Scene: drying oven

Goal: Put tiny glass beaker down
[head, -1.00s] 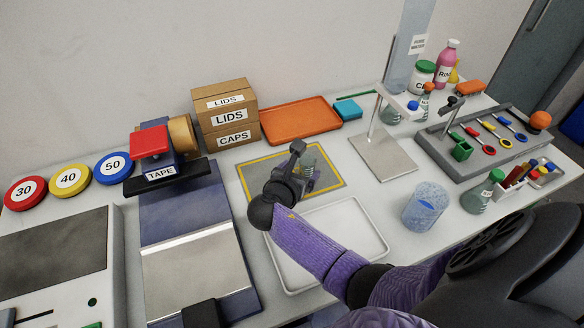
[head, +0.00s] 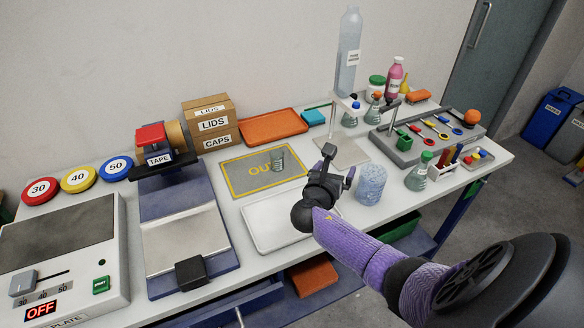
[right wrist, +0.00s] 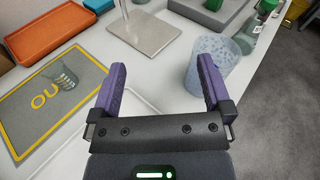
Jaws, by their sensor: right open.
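The tiny glass beaker (head: 277,160) stands on the grey mat (head: 236,179) with the yellow border and the letters "OU" showing. It also shows in the right wrist view (right wrist: 66,78), upright on the mat beside the letters. My right gripper (head: 340,164) is open and empty, to the right of the beaker and apart from it. In the right wrist view its two purple fingers (right wrist: 163,90) are spread with nothing between them. My left gripper is not in view.
A white tray (head: 262,235) lies in front of the mat. A speckled blue cup (head: 370,186) stands right of my gripper. A metal stand (head: 343,154) is behind it. An orange tray (head: 272,127) and boxes (head: 213,125) are at the back.

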